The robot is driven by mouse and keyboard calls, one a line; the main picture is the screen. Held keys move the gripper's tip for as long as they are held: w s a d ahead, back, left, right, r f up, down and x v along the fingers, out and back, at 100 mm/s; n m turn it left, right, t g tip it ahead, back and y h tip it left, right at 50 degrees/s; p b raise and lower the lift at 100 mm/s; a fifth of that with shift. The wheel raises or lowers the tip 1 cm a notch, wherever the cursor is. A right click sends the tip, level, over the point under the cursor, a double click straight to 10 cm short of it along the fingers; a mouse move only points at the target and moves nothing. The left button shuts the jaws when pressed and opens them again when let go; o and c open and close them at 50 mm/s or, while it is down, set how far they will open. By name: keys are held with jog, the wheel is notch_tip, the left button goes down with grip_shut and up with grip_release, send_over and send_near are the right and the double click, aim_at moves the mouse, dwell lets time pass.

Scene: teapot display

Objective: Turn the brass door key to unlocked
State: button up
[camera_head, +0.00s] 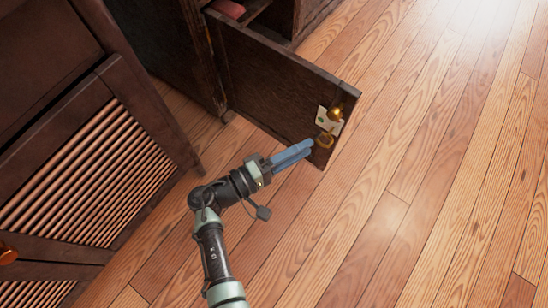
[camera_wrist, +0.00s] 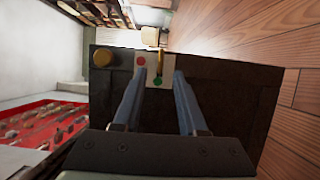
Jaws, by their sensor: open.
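The brass key (camera_head: 324,140) has a ring-shaped bow and sits at the free end of a dark wooden door (camera_head: 275,85). In the wrist view the key (camera_wrist: 161,61) shows nearly edge-on against a pale plate (camera_wrist: 151,72) with a red dot (camera_wrist: 140,59) and a green dot (camera_wrist: 158,82). I cannot tell which dot the key points to. My gripper (camera_head: 307,147) is open, its blue fingers just short of the key. In the wrist view the fingertips (camera_wrist: 160,72) lie on either side of the key's line, with no clear contact.
A slatted wooden cabinet (camera_head: 90,165) stands at left. The plank floor (camera_head: 420,170) is clear to the right.

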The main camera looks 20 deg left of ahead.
jog(key=p+v, duration=0.1)
jog(key=v, duration=0.6)
dwell(0.4)
